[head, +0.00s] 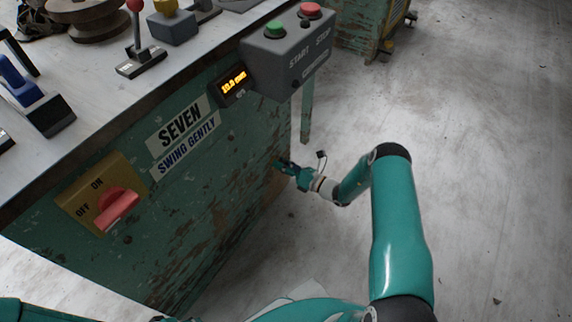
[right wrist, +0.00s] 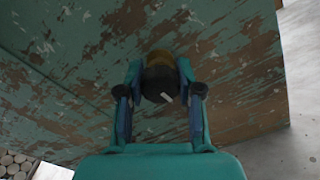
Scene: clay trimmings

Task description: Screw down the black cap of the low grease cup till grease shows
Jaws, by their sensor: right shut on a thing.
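The low grease cup shows in the right wrist view as a brownish, brass-like body (right wrist: 160,57) against the worn green panel. Its black cap (right wrist: 158,84) faces my wrist camera and bears a short white mark. My right gripper (head: 281,165) is low beside the panel's right end in the head view. In the right wrist view its two fingers (right wrist: 159,88) are shut on the black cap, one on each side. The gripper hides the cup in the head view. I see no grease, and the cap's far edge is hard to make out. My left gripper is out of view.
The green cabinet (head: 200,215) carries a red rotary switch (head: 116,208) and an orange-lit display (head: 234,82). A grey START/STOP box (head: 290,52) juts from its top corner. Levers, including a red-knobbed one (head: 138,50), stand on the top. The floor at right is clear.

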